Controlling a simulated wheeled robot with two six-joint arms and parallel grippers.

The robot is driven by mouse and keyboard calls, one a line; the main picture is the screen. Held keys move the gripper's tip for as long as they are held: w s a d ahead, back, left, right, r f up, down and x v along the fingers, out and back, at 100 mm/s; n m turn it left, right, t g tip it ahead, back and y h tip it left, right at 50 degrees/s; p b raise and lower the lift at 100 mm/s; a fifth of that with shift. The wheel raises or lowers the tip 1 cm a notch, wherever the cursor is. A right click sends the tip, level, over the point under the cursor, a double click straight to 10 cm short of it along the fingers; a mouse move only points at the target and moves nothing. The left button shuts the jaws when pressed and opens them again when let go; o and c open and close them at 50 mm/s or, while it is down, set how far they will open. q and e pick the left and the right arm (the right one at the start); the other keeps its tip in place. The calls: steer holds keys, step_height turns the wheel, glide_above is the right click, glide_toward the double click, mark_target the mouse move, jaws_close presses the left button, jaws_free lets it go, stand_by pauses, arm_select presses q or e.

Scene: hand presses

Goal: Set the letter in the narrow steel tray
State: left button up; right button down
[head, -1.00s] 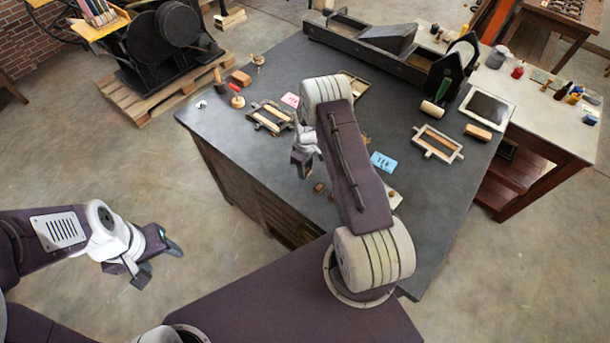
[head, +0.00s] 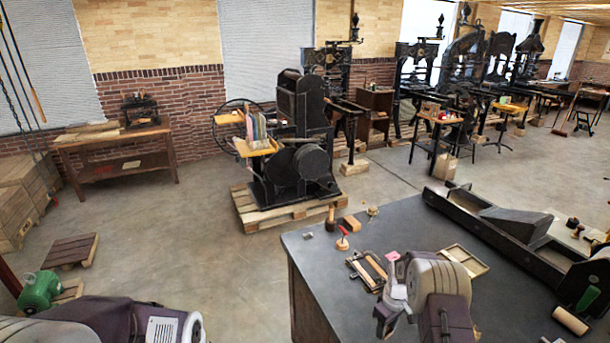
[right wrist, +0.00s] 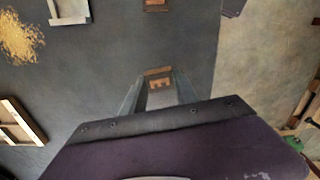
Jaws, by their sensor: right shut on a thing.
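The letter (right wrist: 160,84) is a small brown wooden block with a dark marking on its face, seen between the fingers in the right wrist view. My right gripper (right wrist: 158,92) is shut on it above the dark tabletop. In the head view this gripper (head: 385,318) shows near the bottom edge, in front of a wooden-barred frame; the letter cannot be made out there. A pale metal-rimmed tray (right wrist: 85,19) is cut by the top edge of the wrist view and looks like the narrow steel tray, with only its end showing. My left gripper is out of view.
The dark table (head: 335,285) carries the barred frame (head: 367,270), a shallow tray (head: 488,267) and a long black press bed (head: 450,205). In the wrist view another wooden block (right wrist: 156,5) lies near the top, with bare table around it.

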steer(key=s+a+r+b, duration=0.2)
steer(key=s+a+b, duration=0.2)
steer(key=a+b, duration=0.35)
arm_select(q)
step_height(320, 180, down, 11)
steer(key=b, duration=0.1)
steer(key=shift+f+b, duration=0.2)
steer(key=shift+b, duration=0.2)
arm_select(e)
steer(key=s+m, duration=0.6)
steer(key=s, duration=0.3)
steer(key=shift+s+a+f, duration=0.2)
steer(key=shift+s+a, duration=0.15)
steer(key=shift+s, duration=0.05)
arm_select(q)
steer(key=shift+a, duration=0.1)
